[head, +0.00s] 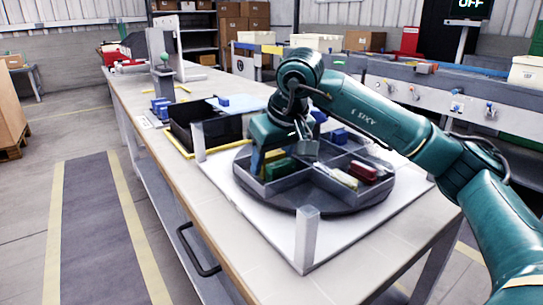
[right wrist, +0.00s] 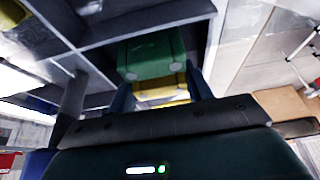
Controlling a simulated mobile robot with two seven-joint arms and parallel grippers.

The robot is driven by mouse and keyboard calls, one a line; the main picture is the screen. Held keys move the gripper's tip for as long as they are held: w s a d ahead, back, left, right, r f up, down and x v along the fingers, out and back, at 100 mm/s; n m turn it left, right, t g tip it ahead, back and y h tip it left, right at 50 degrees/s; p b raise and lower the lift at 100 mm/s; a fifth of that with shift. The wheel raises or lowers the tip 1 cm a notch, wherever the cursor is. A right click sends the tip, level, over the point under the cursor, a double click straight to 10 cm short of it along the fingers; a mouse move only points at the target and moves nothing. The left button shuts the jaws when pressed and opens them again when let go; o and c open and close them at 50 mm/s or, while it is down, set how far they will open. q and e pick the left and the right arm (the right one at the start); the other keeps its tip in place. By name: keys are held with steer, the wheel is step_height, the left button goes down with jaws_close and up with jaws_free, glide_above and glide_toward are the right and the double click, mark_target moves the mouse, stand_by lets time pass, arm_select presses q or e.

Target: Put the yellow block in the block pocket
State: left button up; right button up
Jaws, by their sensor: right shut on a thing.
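My right gripper (head: 265,160) is over the left compartment of the round grey divided tray (head: 300,204). It is shut on the yellow block (right wrist: 160,92), which shows between its two fingers in the right wrist view. The block also shows as a small patch of yellow in the head view (head: 273,155), mostly hidden by the hand. A green block (head: 280,169) sits in the same compartment, just beyond the yellow one in the right wrist view (right wrist: 152,54). I cannot tell which compartment is the block pocket. My left gripper is out of view.
A red block (head: 363,171) and a white-and-yellow piece (head: 336,177) lie in the tray's front right compartment. A blue block (head: 339,136) is further back. A black bin (head: 203,133) stands behind left.

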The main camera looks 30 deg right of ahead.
steer(key=o, duration=1.3)
steer(key=shift+o, duration=0.2)
steer(key=shift+s+r, duration=0.15)
steer(key=shift+r, duration=0.4)
arm_select(q)
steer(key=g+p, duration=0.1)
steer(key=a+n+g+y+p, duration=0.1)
steer(key=p, duration=0.1)
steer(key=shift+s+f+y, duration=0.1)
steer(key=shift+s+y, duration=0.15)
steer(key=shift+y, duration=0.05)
arm_select(e)
steer(key=v, duration=1.2)
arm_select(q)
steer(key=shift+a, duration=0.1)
arm_select(e)
steer(key=shift+s, duration=0.1)
